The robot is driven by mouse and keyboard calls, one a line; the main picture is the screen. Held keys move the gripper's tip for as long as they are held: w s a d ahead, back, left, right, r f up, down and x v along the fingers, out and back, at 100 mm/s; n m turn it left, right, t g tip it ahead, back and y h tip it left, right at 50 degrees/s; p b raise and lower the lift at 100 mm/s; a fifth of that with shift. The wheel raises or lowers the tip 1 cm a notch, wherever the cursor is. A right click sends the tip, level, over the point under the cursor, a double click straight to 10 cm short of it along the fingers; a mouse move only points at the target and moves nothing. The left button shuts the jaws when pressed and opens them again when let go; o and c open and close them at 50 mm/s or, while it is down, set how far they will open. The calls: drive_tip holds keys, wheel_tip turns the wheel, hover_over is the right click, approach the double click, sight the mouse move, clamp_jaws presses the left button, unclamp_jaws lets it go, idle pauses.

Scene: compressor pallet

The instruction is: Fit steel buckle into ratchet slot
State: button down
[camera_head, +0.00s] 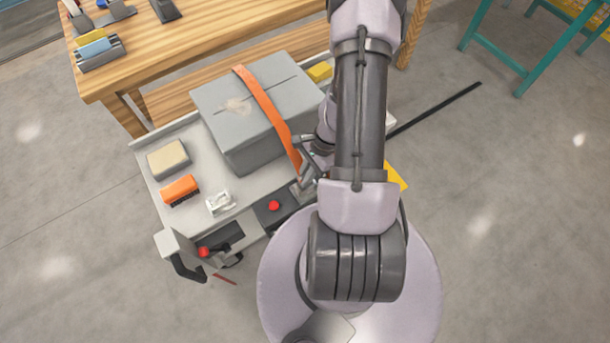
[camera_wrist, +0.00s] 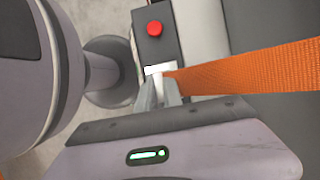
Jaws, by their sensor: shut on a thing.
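My gripper (camera_wrist: 159,86) is shut on the pale steel buckle (camera_wrist: 160,68) at the end of the orange strap (camera_wrist: 245,72). The strap also shows in the head view (camera_head: 262,98), running over the grey box and down its near right side to my gripper (camera_head: 304,183). The dark ratchet block with a red button (camera_wrist: 153,45) is just beyond the fingertips in the wrist view. It also shows in the head view (camera_head: 270,214), left of my gripper. The buckle is close to the block's near end; the slot is hidden, so I cannot tell whether they touch.
The grey box (camera_head: 230,110) stands on a pale cart (camera_head: 150,179). A tan block (camera_head: 168,158), an orange brush (camera_head: 181,189) and a small white part (camera_head: 219,202) lie on the cart's left. A wooden bench (camera_head: 190,55) stands behind.

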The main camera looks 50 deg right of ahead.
drive_tip(key=c, duration=1.5)
unclamp_jaws()
drive_tip(key=shift+f, duration=0.1)
